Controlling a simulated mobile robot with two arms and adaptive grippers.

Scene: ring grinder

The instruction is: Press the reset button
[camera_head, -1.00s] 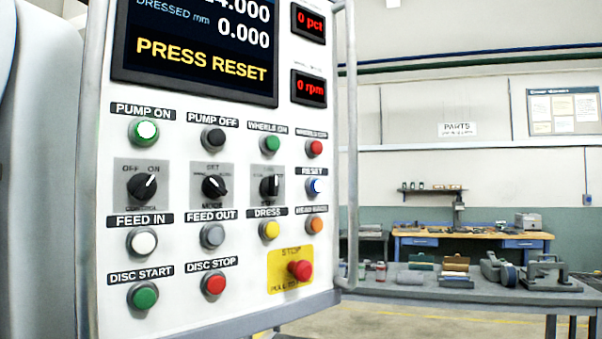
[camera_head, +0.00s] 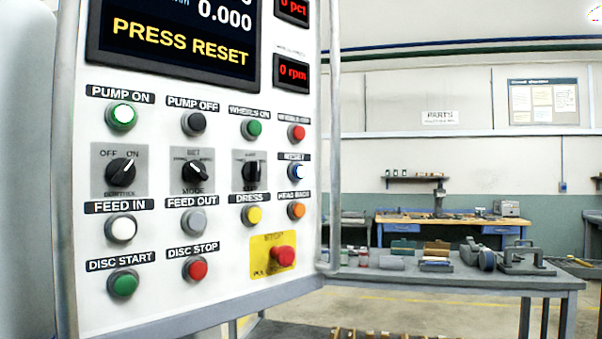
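The reset button (camera_head: 296,171) is a small blue-and-white round button under a RESET label, on the right side of the white control panel (camera_head: 140,285). The orange HEAD BACK button (camera_head: 296,210) is below it and a red button (camera_head: 296,133) is above it. The panel's screen (camera_head: 180,50) reads PRESS RESET in yellow. Neither of my grippers is in view.
A red stop button (camera_head: 283,256) on a yellow plate protrudes at the panel's lower right. A vertical grey rail (camera_head: 335,150) runs along the panel's right edge. A grey table (camera_head: 450,278) with tools and a wooden workbench (camera_head: 450,222) stand behind to the right.

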